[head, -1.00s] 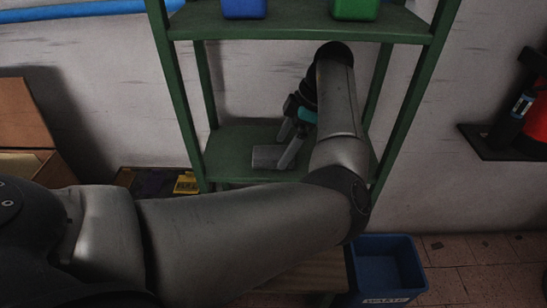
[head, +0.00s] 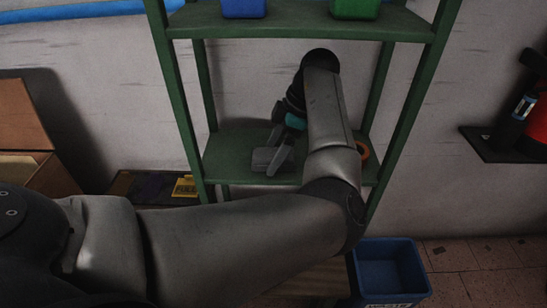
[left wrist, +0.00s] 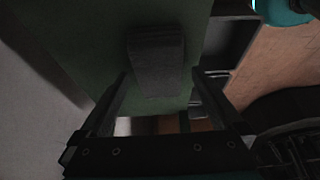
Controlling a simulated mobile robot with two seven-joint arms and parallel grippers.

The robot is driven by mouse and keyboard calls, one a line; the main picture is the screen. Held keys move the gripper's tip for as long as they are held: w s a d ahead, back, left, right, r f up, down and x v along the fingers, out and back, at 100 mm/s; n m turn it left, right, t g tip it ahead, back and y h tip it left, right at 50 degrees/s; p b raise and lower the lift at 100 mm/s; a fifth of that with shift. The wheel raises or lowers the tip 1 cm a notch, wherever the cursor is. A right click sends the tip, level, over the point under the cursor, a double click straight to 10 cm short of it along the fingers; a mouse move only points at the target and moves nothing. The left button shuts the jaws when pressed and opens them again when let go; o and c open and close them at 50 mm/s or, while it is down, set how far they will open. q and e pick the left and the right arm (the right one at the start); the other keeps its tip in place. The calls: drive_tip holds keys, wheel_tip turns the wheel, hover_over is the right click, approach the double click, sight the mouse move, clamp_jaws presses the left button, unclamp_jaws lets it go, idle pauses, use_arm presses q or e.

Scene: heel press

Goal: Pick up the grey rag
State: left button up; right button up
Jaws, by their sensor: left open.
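The grey rag (head: 262,159) lies folded on the middle shelf (head: 228,148) of the green rack, close to the front edge. In the left wrist view the rag (left wrist: 156,62) lies on the green board ahead of the fingers, between their lines. My right gripper is not in view.
A blue bin (head: 245,8) and a green bin (head: 354,8) stand on the shelf above. An orange ring-shaped thing (head: 363,151) shows beside my forearm. A blue waste bin (head: 388,270) stands on the floor. A red extinguisher (head: 535,130) is at the right, cardboard boxes (head: 25,130) at the left.

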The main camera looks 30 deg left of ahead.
use_arm(q)
drive_tip(key=shift+f+p, duration=0.2)
drive_tip(key=shift+p, duration=0.1)
idle(0.4)
drive_tip(key=c, duration=1.3)
